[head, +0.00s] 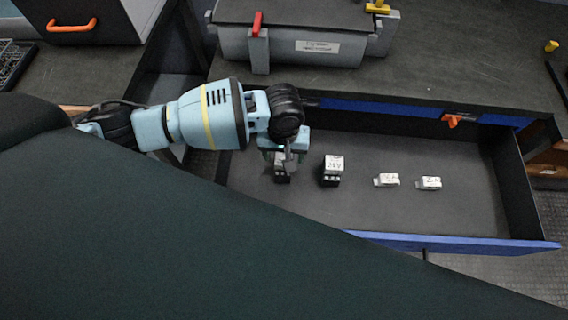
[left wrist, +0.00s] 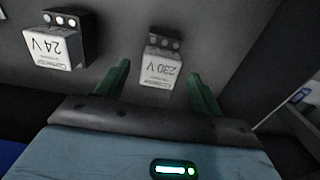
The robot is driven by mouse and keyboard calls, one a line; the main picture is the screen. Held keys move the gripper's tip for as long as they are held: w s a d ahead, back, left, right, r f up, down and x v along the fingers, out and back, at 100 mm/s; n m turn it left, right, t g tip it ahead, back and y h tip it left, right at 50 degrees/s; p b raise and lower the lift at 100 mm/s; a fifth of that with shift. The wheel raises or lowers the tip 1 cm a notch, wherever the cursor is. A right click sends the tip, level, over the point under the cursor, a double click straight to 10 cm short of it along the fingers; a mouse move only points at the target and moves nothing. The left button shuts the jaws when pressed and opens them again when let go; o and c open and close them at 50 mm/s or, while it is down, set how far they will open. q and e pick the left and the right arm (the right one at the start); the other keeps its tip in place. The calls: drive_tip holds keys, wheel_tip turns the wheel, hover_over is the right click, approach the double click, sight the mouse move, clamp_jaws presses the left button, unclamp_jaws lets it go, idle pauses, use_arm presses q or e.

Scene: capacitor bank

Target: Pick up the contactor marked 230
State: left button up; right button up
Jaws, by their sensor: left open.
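The contactor marked 230 V (left wrist: 160,68) shows in the left wrist view, a white block with a dark terminal end, lying in the drawer between and ahead of my fingers. In the head view the same contactor (head: 282,178) is mostly hidden under my left gripper. My left gripper (left wrist: 160,85) is open, with its two green fingers to either side of the contactor in the picture; I cannot tell how far above it they are. It also shows in the head view (head: 284,158). My right gripper is not in view.
A contactor marked 24 V (head: 333,165) stands to the right in the drawer (head: 420,150); it also shows in the left wrist view (left wrist: 52,48). Two smaller white parts (head: 387,180) (head: 429,183) lie further right. A grey box (head: 300,45) stands on the counter behind.

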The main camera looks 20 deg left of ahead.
use_arm(q)
wheel_tip(320, 180, down, 2)
drive_tip(key=shift+f, duration=0.1)
drive_tip(key=c, duration=1.3)
